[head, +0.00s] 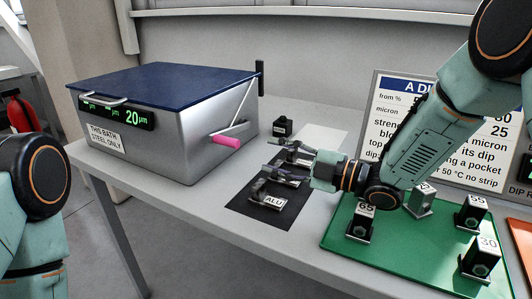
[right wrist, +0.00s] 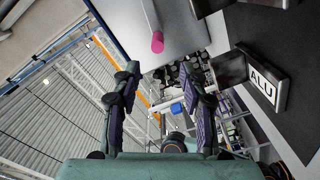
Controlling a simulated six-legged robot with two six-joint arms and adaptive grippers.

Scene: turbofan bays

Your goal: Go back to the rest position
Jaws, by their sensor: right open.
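My right gripper (head: 282,158) reaches in from the right, low over the black mat (head: 243,204), and is open. In the right wrist view the gripper (right wrist: 160,78) shows two spread fingers with nothing held between them, only distant background. A dark piece with a white ALU label (head: 273,201) sits on the mat just in front of the gripper. It also shows in the right wrist view (right wrist: 265,86), to the right of the fingers and apart from them. My left arm shows at the left edge; its gripper is out of the picture.
A steel bath (head: 205,150) with a blue lid (head: 160,84) and pink-ended handle (head: 226,141) stands left. A small black block (head: 283,127) is behind the mat. Several labelled blocks stand on a green board (head: 338,238) at right, before an upright sign (head: 385,105).

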